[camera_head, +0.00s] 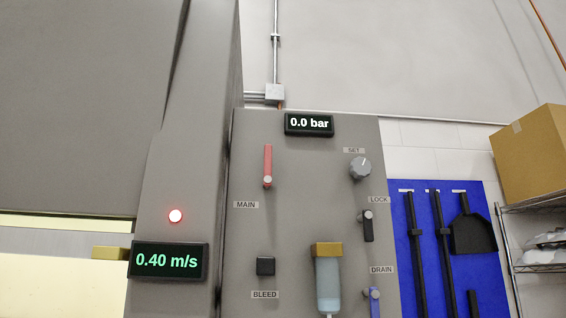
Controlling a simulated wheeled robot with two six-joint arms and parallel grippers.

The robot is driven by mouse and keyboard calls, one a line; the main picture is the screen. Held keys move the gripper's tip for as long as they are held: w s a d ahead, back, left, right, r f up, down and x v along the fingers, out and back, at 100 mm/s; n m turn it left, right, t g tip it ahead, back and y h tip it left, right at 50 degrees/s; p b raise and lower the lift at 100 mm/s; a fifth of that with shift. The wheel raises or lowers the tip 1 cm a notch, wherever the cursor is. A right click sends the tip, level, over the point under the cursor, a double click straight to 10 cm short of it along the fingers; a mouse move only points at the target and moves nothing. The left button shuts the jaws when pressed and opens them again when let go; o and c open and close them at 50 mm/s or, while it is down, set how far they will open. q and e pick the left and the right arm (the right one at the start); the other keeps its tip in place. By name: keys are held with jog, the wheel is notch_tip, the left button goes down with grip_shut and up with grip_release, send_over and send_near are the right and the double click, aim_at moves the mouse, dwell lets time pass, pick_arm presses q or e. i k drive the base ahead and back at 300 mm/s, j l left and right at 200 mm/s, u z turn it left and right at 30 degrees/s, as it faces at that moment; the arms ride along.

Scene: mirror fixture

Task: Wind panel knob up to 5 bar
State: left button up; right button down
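The panel (301,220) is a grey upright plate in the middle of the head view. Its knob (360,168), a round grey dial with a light pointer mark, sits at the upper right under the label SET. The pressure display (309,124) at the top reads 0.0 bar. A red MAIN lever (267,167) points up. A black LOCK lever (367,226) hangs down, and a blue DRAIN lever (374,302) is partly cut off below. A black BLEED button (265,266) is at lower left. Neither gripper shows in this view.
A filter bowl with a yellow top (327,275) sticks out low on the panel. Right are a blue tool board (470,270) and a cardboard box (530,155) on a wire shelf.

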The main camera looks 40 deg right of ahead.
aim_at(360, 168)
jog(key=z, duration=1.3)
